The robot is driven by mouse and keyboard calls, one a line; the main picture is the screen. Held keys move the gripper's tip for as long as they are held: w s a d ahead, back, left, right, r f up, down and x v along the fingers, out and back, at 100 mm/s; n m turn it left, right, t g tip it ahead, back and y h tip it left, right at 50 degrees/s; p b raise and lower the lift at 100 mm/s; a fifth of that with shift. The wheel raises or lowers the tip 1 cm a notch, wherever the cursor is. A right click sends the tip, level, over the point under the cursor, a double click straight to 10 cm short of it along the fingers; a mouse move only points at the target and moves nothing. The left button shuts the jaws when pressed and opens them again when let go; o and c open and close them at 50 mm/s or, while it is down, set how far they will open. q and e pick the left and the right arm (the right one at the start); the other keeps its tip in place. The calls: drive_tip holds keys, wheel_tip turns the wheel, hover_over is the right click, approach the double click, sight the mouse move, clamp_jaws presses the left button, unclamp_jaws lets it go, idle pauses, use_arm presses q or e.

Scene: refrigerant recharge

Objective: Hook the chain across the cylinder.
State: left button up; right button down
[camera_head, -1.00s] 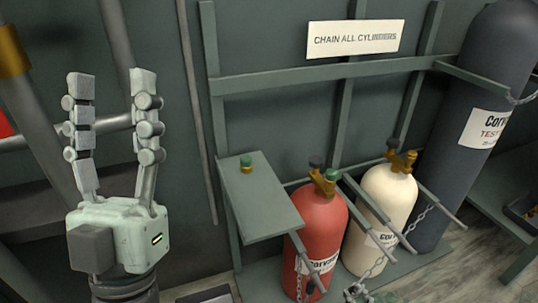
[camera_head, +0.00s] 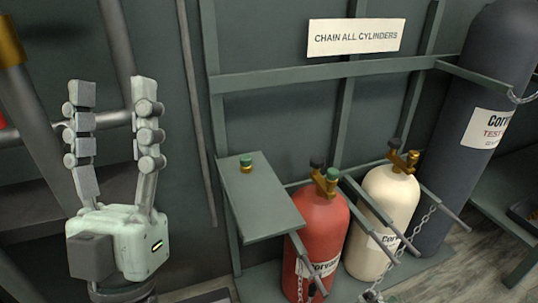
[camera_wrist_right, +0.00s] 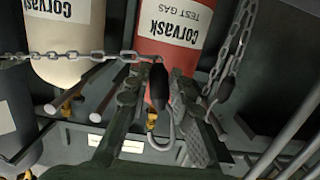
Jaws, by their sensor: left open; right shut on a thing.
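The red cylinder (camera_head: 318,225) and cream cylinder (camera_head: 385,200) stand upright in the rack; both show upside down in the right wrist view, red (camera_wrist_right: 178,35) and cream (camera_wrist_right: 62,50). My right gripper (camera_wrist_right: 157,88) is shut on the black-handled hook (camera_wrist_right: 158,86) of a chain (camera_wrist_right: 100,54). The chain stretches from the gripper past the cream cylinder; its other part hangs from a rail end in the head view (camera_head: 425,216). The hook's silver curve (camera_wrist_right: 161,140) sticks out. Only a sliver of my right gripper (camera_head: 372,297) shows in the head view. My left gripper (camera_head: 113,95) is open, empty, well left.
A second chain (camera_wrist_right: 236,45) with a black-handled hook (camera_wrist_right: 226,90) hangs loose beside the red cylinder. A tall dark cylinder (camera_head: 470,120) stands at right. Rack rails (camera_head: 360,205) jut forward between cylinders.

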drive_tip(key=d+f+b, duration=0.2)
drive_tip(key=d+b, duration=0.1)
drive_tip(key=d, duration=0.3)
drive_tip(key=shift+w+d+f+b, duration=0.15)
drive_tip(key=shift+d+f+b, duration=0.2)
drive_tip(key=shift+f, duration=0.05)
idle(0.7)
drive_tip(key=shift+w+d+r, duration=0.1)
idle(0.4)
drive_tip(key=w+d+r, duration=0.5)
drive_tip(key=w, duration=0.2)
drive_tip(key=shift+d+r, duration=0.15)
drive_tip(key=shift+d, duration=0.15)
idle(2.5)
drive_tip(key=shift+w+d+r, duration=0.2)
drive_tip(key=shift+w, duration=0.05)
drive_tip(key=shift+d, duration=0.1)
idle(0.4)
drive_tip(key=shift+s+a+f+p, duration=0.15)
drive_tip(key=shift+a+f+p, duration=0.05)
drive_tip(key=shift+p, duration=0.1)
